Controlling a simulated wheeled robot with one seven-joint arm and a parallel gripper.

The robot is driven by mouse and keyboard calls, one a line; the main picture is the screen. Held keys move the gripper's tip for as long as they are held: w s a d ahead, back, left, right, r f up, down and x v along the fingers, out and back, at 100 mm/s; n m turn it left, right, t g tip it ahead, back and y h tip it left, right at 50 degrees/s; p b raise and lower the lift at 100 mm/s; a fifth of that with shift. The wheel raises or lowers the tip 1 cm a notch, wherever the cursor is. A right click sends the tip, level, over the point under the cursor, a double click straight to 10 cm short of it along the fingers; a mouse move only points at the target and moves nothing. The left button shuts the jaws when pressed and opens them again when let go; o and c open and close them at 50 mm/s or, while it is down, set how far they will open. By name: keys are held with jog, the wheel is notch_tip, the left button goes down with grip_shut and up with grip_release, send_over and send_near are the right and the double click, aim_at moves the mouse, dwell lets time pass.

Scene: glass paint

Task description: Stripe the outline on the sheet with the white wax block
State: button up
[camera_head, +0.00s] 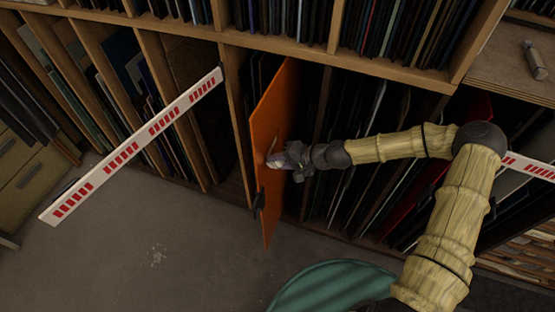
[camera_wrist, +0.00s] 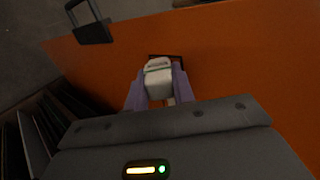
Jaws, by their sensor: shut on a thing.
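An orange sheet (camera_head: 274,115) stands on edge, sticking out of a rack slot; its face fills much of the wrist view (camera_wrist: 235,45). A small dark rectangular outline (camera_wrist: 181,57) shows on it, partly hidden behind the block. My gripper (camera_head: 274,162) is at the sheet's right face, about mid-height. In the wrist view its purplish fingers (camera_wrist: 157,88) are shut on the white wax block (camera_wrist: 158,80). The block's far end overlaps the outline; I cannot tell whether it touches the sheet. No white stripe can be made out.
A black clip (camera_wrist: 92,30) grips the sheet's edge. A white bar with red dashes (camera_head: 130,150) crosses the rack at left; another (camera_head: 532,167) is at right. Wooden dividers and dark upright sheets flank the slot. A grey tool (camera_head: 535,60) lies on the right shelf.

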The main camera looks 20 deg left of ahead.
jog(key=shift+s+d, duration=0.15)
jog(key=shift+d, duration=2.5)
jog(key=d, duration=0.3)
jog(key=shift+s+p, duration=0.1)
jog(key=shift+p, duration=0.2)
jog(key=w+d+m+t+h, duration=0.2)
jog(key=d+m+t+h, duration=0.1)
jog(key=d+m, duration=0.2)
jog(key=w+d+m+t+h, duration=0.2)
jog(key=d+m+t+h, duration=0.2)
jog(key=d, duration=0.5)
jog(key=w+d+m+t+h+p, duration=0.1)
jog(key=w+d+m+t+h, duration=0.1)
jog(key=d+m, duration=0.5)
jog(key=shift+w+d+f+m+t+h, duration=0.4)
jog(key=shift+m+t+h, duration=0.25)
jog(key=shift+h, duration=0.45)
